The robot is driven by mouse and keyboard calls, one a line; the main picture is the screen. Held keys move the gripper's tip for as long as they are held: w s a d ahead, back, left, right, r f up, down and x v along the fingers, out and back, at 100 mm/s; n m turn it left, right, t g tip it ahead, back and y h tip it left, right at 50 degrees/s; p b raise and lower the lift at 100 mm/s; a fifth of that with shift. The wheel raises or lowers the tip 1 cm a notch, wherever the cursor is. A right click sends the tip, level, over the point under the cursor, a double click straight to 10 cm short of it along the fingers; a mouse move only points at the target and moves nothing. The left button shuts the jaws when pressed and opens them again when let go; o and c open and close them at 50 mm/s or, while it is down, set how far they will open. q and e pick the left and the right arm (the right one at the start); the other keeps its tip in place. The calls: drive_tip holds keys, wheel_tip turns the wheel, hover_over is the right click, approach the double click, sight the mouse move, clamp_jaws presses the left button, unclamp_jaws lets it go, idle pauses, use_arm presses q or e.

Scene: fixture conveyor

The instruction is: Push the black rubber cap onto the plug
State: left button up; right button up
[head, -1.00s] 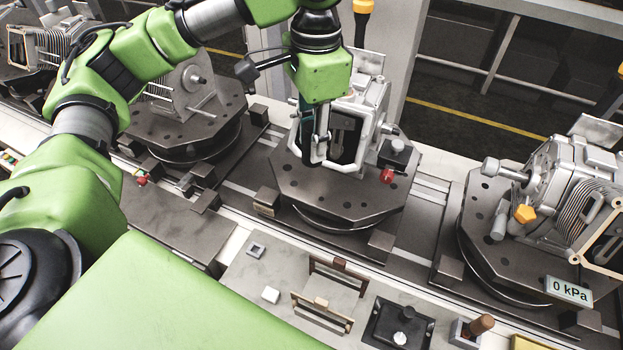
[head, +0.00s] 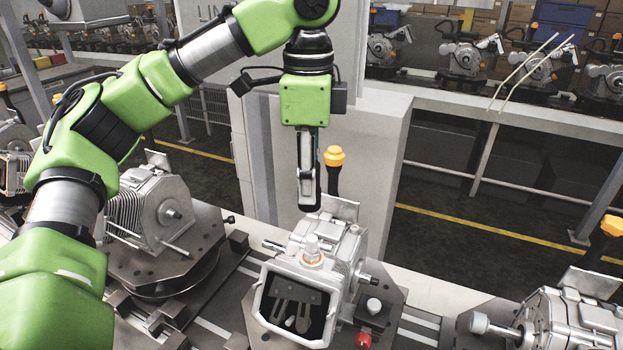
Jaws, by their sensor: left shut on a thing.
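My left gripper (head: 308,194) points straight down above the middle housing (head: 347,250). It is shut, with a black piece at its tips that I take for the rubber cap; its outline is hard to tell from the dark fingertips. A pale upright plug (head: 312,243) with an orange ring at its base stands on top of the housing. The plug is below the gripper in the picture, with a visible gap between them. The housing's open front faces me, with metal parts inside. My right gripper is not in view.
The housing sits on a dark fixture plate (head: 393,302) with a red knob (head: 363,340) at its front right. More housings stand left (head: 160,212) and right (head: 575,325). A yellow-topped post (head: 334,157) and a pale cabinet (head: 372,150) stand behind the gripper.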

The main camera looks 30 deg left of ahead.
use_arm(q)
drive_tip(key=shift+w+f, duration=0.25)
drive_tip(key=shift+f, duration=0.05)
drive_tip(key=f, duration=0.2)
drive_tip(key=f+b, duration=0.1)
drive_tip(key=shift+w+f, duration=0.15)
drive_tip(key=shift+w, duration=0.15)
drive_tip(key=shift+s+f, duration=0.15)
drive_tip(key=shift+f, duration=0.6)
drive_tip(key=shift+f+b, duration=0.4)
drive_tip(key=shift+f, duration=0.7)
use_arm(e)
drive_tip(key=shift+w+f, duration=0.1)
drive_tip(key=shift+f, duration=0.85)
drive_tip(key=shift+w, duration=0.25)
use_arm(q)
drive_tip(key=shift+f, duration=0.1)
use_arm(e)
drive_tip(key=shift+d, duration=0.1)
